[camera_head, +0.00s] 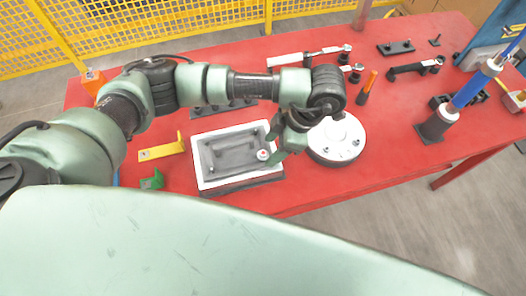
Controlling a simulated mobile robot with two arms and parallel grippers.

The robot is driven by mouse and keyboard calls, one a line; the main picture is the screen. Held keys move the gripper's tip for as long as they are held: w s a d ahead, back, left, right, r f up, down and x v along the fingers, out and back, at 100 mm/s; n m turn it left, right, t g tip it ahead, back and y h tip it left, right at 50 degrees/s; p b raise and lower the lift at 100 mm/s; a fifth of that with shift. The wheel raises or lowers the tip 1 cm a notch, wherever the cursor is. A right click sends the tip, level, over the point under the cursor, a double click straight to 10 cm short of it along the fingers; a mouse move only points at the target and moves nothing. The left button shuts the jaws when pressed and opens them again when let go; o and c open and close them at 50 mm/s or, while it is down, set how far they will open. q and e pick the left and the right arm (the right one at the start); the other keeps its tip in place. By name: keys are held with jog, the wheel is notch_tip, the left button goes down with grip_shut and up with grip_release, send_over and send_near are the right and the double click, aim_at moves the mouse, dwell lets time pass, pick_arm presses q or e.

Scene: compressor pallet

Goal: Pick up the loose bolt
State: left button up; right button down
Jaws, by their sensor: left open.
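I cannot single out the loose bolt for sure. A white-rimmed tray (197,166) with a grey inside lies near the table's front edge; small dark bits in it are too small to name. A small round white piece with a red centre (263,155) sits at its right side. My left gripper (274,158) points down over the tray's right end, beside this piece, with its jaws open. I cannot tell whether it touches anything. The forearm and wrist hide part of the table behind. My right gripper is not in view.
A white round flange with bolts (336,140) stands just right of the gripper. The red table (400,150) also bears a yellow bracket (161,151), a green bracket (152,181), an orange-handled tool (367,87) and a blue cylinder (470,90). The table's front right is clear.

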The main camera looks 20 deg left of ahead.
aim_at(265, 153)
pick_arm(q)
jog(key=x, duration=0.2)
jog(key=p+x, duration=0.1)
jog(key=shift+w+a+f, duration=0.2)
jog(key=shift+a+f, duration=0.05)
jog(key=shift+a, duration=0.1)
jog(key=shift+a+f, duration=0.1)
jog(key=shift+f, duration=0.1)
jog(key=shift+c, duration=1.2)
grip_shut()
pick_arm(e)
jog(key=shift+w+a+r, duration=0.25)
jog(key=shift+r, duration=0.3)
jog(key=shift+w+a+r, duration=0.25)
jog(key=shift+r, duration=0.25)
pick_arm(q)
jog(key=shift+r, duration=0.1)
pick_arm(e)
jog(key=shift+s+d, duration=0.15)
